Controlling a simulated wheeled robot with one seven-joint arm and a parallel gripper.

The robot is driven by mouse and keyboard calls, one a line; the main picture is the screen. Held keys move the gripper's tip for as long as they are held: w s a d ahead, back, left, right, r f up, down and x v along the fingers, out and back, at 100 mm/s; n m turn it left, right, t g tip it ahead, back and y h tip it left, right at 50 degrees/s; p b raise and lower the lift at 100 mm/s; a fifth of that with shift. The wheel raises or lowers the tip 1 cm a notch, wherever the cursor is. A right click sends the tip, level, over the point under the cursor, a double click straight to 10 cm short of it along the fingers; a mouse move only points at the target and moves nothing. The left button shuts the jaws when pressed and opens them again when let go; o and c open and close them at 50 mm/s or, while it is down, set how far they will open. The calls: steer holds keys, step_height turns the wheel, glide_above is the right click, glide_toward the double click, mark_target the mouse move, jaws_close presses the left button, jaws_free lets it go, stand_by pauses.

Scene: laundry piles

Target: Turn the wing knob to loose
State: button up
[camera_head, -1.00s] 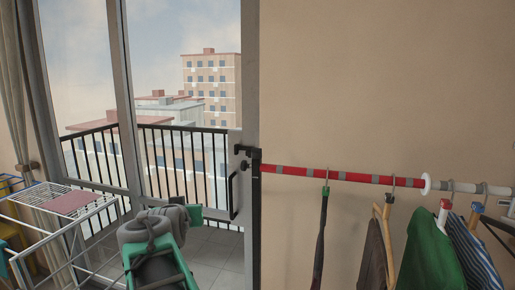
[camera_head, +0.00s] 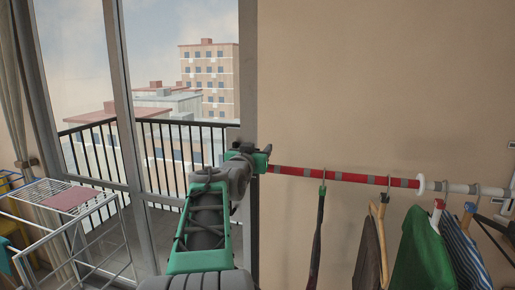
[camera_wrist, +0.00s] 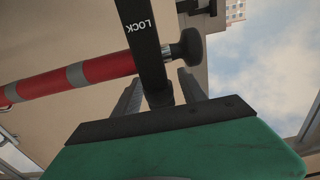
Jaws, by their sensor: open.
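A black post (camera_wrist: 146,45) marked LOCK stands at the end of a red rod with grey bands (camera_wrist: 75,78) in the wrist view. A dark rounded knob (camera_wrist: 187,48) sticks out from the post's right side on a short stem. A dark block (camera_wrist: 160,98) shows at the post's lower end; I cannot tell whether it or the rounded knob is the wing knob. My gripper (camera_wrist: 160,76) is open, one finger on each side of the post's lower part; contact cannot be told. In the head view my gripper (camera_head: 256,155) is at the rod's left end and hides most of the fitting.
Hangers with a green garment (camera_head: 426,248) and other clothes hang from the rod at right. A white drying rack (camera_head: 62,200) stands at left before the glass door. The beige wall (camera_head: 390,90) lies behind the rod.

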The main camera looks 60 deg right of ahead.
steer(key=shift+c, duration=0.2)
jaws_close()
steer(key=shift+f+m+g+b, duration=0.2)
steer(key=shift+m+g+b, duration=0.1)
steer(key=shift+g+b, duration=0.2)
steer(key=m+g, duration=0.2)
steer(key=g, duration=0.2)
steer(key=s+m+g+y, duration=0.1)
steer(key=m+g, duration=0.2)
steer(key=g, duration=0.1)
steer(key=shift+s+a+r+p, duration=0.1)
steer(key=shift+s+r+p, duration=0.1)
steer(key=shift+p, duration=0.15)
steer(key=shift+s+m+g, duration=0.1)
steer(key=shift+m+g, duration=0.2)
